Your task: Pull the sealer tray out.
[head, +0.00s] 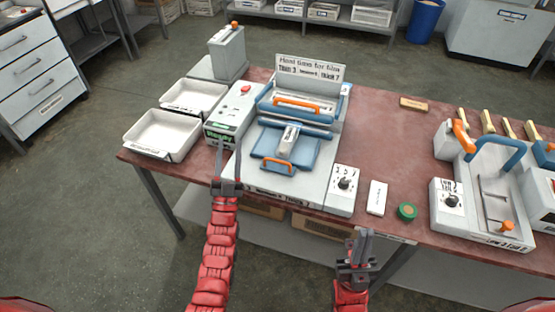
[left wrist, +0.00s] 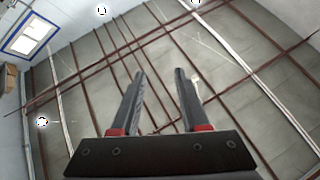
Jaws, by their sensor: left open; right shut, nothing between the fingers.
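The sealer (head: 313,185) stands in the middle of the red-topped table. Its blue tray (head: 306,152) has an orange handle (head: 278,166) at the front, and a small white packet (head: 289,138) lies on the tray. The raised blue lid behind carries another orange handle (head: 298,104). My left gripper (head: 229,158) is open and empty, left of the tray handle and apart from it, at the sealer's front left. Its open fingers also show in the left wrist view (left wrist: 159,74), against ceiling beams. My right gripper (head: 361,235) is shut and empty, in front of the table edge.
Two white bins (head: 162,134) and a grey box (head: 228,50) stand left of the sealer. A control box with a red button (head: 232,112) adjoins it. A dial box (head: 343,184), white block (head: 377,198) and green disc (head: 407,212) lie to the right. Another machine (head: 480,190) stands further right.

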